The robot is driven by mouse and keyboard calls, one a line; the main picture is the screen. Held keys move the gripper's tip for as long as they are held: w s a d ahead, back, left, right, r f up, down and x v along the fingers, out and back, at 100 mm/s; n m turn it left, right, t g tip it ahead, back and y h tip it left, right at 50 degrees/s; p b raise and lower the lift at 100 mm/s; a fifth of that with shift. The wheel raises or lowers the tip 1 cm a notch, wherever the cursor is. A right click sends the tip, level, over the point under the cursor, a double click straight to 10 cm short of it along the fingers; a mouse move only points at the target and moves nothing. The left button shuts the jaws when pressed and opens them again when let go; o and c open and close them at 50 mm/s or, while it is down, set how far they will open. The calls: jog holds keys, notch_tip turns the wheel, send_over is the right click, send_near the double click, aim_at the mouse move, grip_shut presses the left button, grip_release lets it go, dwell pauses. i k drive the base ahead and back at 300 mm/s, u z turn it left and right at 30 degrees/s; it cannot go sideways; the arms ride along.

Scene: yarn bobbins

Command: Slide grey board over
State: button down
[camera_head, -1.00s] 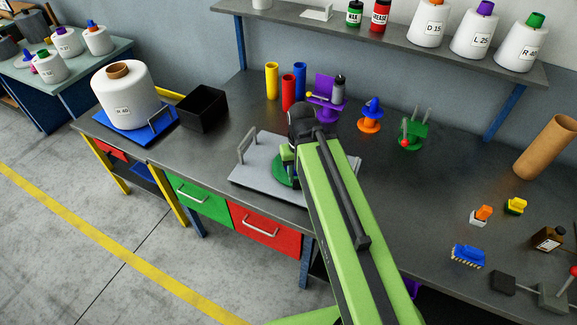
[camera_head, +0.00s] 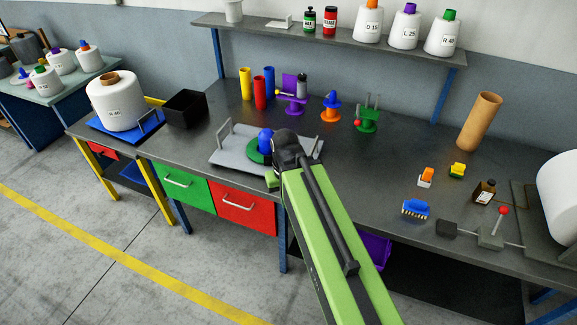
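The grey board (camera_head: 226,151) lies on the dark workbench, with an upright handle at its left end and another at its right end. A green round piece with a blue top (camera_head: 265,140) stands on the middle of the board. My green arm reaches up from the bottom of the view, and its dark end covers the right part of the board. My gripper (camera_head: 272,177) is at the board's front edge, mostly hidden by the arm. I cannot tell whether it touches the board or whether its fingers are open.
A black box (camera_head: 186,109) and a blue board (camera_head: 150,124) with a white bobbin (camera_head: 114,101) are on the left. Coloured tubes, a purple stand (camera_head: 292,95), an orange piece (camera_head: 331,107) and a green stand (camera_head: 368,116) are behind. The bench right of my arm is partly clear.

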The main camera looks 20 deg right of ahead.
aim_at(231, 153)
jog(key=z, duration=0.35)
jog(key=k, duration=0.1)
jog(key=u, duration=1.05)
jog(key=i, duration=1.55)
jog(key=u, duration=0.45)
